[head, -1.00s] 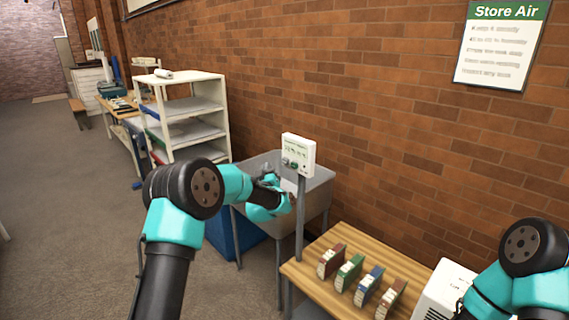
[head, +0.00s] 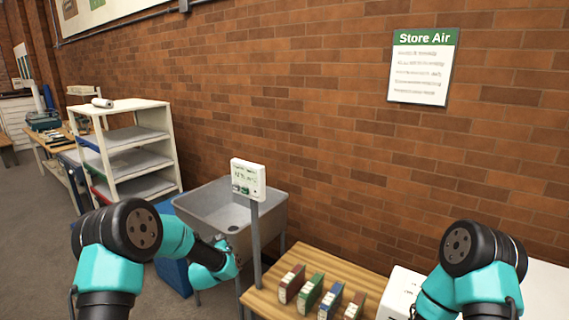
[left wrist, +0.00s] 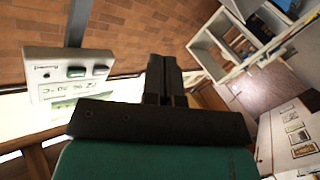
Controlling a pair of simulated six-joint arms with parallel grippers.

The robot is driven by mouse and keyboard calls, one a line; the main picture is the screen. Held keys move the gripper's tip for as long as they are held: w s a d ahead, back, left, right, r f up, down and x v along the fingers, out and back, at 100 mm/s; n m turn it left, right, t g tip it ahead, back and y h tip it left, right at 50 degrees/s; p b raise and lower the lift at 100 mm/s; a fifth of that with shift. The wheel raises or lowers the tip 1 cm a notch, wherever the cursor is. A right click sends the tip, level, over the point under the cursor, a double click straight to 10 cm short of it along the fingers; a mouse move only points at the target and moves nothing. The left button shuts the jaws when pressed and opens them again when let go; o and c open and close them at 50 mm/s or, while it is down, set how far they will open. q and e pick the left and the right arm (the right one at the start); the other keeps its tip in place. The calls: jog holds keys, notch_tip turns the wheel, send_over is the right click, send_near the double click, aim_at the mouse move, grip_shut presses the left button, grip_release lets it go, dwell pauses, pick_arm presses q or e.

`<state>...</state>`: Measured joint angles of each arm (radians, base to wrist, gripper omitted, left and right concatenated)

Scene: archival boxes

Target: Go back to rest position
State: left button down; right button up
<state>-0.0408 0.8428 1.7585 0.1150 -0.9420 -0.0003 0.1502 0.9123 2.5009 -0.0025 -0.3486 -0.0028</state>
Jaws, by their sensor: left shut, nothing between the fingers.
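My left arm comes in from the left in the head view, and its gripper (head: 226,262) hangs just left of the post that carries the white control box (head: 248,179). In the left wrist view the left gripper (left wrist: 166,68) has its dark fingers together with nothing between them. The control box (left wrist: 68,72), with its display and buttons, shows beside the fingers there, apart from them. My right arm is at the lower right of the head view, and its gripper is out of the frame.
A grey sink (head: 222,213) stands behind the post. A wooden table (head: 262,297) holds several coloured archival boxes (head: 308,294) and a white appliance (head: 400,291). A white shelf (head: 128,150) stands at the left. A sign (head: 423,66) hangs on the brick wall.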

pick_arm(q)
jog(key=s+d+f+m+g+h, duration=0.15)
jog(key=s+f+g, duration=0.65)
jog(key=s+f, duration=1.05)
jog(key=s+f+m+g+h, duration=0.1)
jog(key=s+f+g, duration=0.3)
jog(key=s, duration=0.8)
jog(key=s+d+f+g+h, duration=0.1)
jog(key=s+f+g, duration=0.2)
jog(key=s, duration=1)
jog(key=shift+s+f+m+g, duration=0.3)
jog(key=shift+f+m+g, duration=0.05)
jog(key=shift+g, duration=0.15)
jog(key=shift+h, duration=0.25)
